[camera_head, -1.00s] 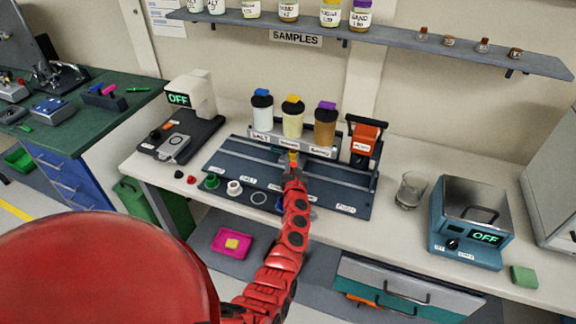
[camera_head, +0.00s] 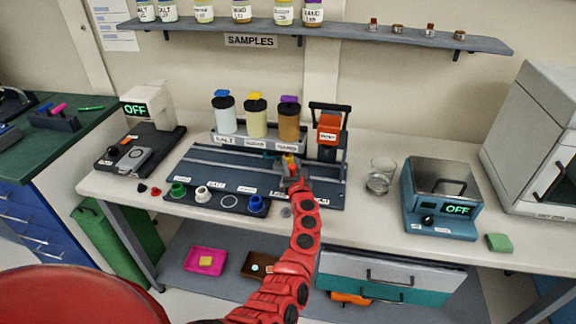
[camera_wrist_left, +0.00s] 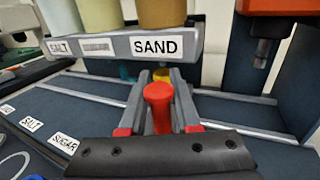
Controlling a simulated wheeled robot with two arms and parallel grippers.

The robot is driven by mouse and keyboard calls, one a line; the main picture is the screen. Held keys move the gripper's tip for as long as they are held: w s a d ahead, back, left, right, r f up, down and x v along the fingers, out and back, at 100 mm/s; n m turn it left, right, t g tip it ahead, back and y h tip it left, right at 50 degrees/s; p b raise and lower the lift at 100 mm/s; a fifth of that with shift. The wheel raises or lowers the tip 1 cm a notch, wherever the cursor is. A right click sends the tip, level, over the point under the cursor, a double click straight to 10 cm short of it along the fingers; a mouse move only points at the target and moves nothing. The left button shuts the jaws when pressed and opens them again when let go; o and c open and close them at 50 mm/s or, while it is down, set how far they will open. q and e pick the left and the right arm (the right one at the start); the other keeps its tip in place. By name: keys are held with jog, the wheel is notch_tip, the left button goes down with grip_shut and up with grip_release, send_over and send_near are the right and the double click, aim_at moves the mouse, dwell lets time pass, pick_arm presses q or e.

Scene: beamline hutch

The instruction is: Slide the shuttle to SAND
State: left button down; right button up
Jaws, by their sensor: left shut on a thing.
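My left gripper (camera_head: 290,168) is shut on the shuttle's red knob, which shows between its fingers in the left wrist view (camera_wrist_left: 158,98). The gripper stands at the dark rail bed (camera_head: 215,172), in front of the brown-filled hopper (camera_head: 289,122), above whose knob the SAND label (camera_wrist_left: 156,46) hangs. The pale SALT hopper (camera_head: 225,115) and the cream middle hopper (camera_head: 256,117) stand to its left. A yellow part and a teal part show just behind the knob. The rest of the shuttle is hidden by my gripper. My right gripper is not in view.
An orange-and-black press (camera_head: 328,130) stands right of the hoppers. A scale (camera_head: 146,135) stands left.

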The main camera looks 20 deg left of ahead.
pick_arm(q)
jog(key=c, duration=0.8)
grip_release()
jog(key=shift+o, duration=0.2)
jog(key=shift+d, duration=0.1)
jog(key=b+v, duration=0.3)
jog(key=v, duration=1.4)
jog(key=shift+s, duration=0.15)
